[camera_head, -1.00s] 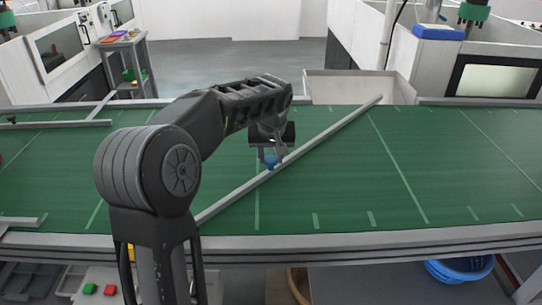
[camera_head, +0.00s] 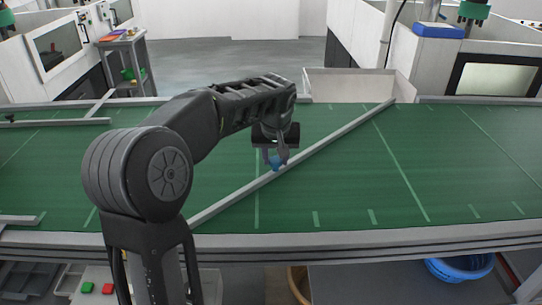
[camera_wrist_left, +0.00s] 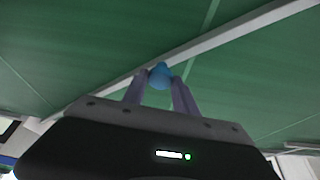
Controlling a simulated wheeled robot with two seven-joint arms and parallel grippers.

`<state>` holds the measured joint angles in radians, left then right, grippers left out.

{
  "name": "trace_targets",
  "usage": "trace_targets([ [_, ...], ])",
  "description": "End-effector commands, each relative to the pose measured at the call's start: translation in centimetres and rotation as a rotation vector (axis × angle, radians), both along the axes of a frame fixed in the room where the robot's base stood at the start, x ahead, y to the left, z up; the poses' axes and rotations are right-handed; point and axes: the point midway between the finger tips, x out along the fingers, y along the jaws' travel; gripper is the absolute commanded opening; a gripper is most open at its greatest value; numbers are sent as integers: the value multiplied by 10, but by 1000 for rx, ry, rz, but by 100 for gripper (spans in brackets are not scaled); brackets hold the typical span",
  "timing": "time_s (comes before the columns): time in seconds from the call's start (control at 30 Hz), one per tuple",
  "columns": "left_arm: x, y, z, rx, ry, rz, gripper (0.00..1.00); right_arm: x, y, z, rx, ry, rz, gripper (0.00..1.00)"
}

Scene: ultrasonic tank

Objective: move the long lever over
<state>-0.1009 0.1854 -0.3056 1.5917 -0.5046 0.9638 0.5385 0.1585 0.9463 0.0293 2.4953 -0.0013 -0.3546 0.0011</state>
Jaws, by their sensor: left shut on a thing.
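The long lever (camera_head: 335,138) is a straight grey bar lying diagonally across the green belt (camera_head: 470,165), from the near edge left of centre to the far edge right of centre. A small blue knob (camera_head: 276,163) sits on it around mid-length; it also shows in the left wrist view (camera_wrist_left: 159,76). My left gripper (camera_head: 277,158) reaches down from above and is shut on the blue knob, its two fingers (camera_wrist_left: 158,90) on either side of it. My left arm hides part of the belt and the area around the bar's near end. My right gripper is not in view.
A pale open bin (camera_head: 360,85) stands behind the far belt edge, close to the bar's far end. Shorter grey bars (camera_head: 60,122) lie at the left. A blue basket (camera_head: 460,268) and red and green buttons (camera_head: 88,288) are below the near edge. The belt's right side is clear.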

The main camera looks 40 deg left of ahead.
Motion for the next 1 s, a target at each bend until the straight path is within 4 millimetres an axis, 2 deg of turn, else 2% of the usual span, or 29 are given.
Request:
trace_targets([
  [0.03, -2, -11, -3, -5, 0, -29, 0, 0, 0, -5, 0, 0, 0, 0],
  [0.27, -17, -57, -4, -6, -1, -179, 0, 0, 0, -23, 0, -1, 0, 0],
  [0.63, -69, -140, -3, -4, -2, -492, 0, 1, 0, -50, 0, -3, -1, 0],
  [0.8, -95, -166, -2, -3, -2, -610, 0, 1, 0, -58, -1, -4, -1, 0],
  [1.0, -116, -184, -1, -3, 0, -697, 0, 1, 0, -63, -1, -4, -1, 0],
])
